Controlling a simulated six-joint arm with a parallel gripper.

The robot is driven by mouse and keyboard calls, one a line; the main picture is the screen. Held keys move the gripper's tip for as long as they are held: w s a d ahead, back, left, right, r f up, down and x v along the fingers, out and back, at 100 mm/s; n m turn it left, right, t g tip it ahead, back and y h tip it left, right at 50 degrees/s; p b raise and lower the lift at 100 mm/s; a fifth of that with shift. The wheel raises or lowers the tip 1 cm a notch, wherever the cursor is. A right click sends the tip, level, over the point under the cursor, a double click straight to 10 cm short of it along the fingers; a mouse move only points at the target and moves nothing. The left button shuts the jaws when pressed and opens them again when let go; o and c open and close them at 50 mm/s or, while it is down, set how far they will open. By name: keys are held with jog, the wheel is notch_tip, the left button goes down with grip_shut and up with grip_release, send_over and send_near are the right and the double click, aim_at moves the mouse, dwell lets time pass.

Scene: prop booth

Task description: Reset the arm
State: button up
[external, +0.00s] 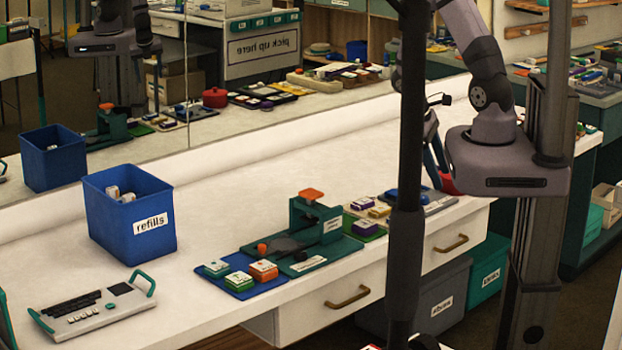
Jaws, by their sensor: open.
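My arm's base (508,170) stands at the right on a grey column. Its link (478,55) rises and leaves the picture at the top. I cannot make out my gripper; it is outside the picture or hidden by the dark pole. A dark curved piece (433,145) shows beside that pole, and I cannot tell what it is.
A blue refills bin (108,222), a keyboard-like device (92,308) and a green press (318,222) stand on the white counter (215,290). Several labelled blocks (239,281) lie near the press. A dark pole (407,240) blocks the view. A mirror (330,85) runs behind.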

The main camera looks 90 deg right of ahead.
jog(key=w+a+r+n+t, duration=0.2)
jog(key=w+a+r, duration=0.3)
jog(key=a, duration=0.4)
jog(key=w+a+r+n+t, duration=0.2)
jog(key=w+a+r, duration=0.3)
jog(key=w+a, duration=0.3)
jog(key=shift+w+a+r+t, duration=0.25)
jog(key=shift+a+t, duration=0.05)
jog(key=shift+a, duration=0.85)
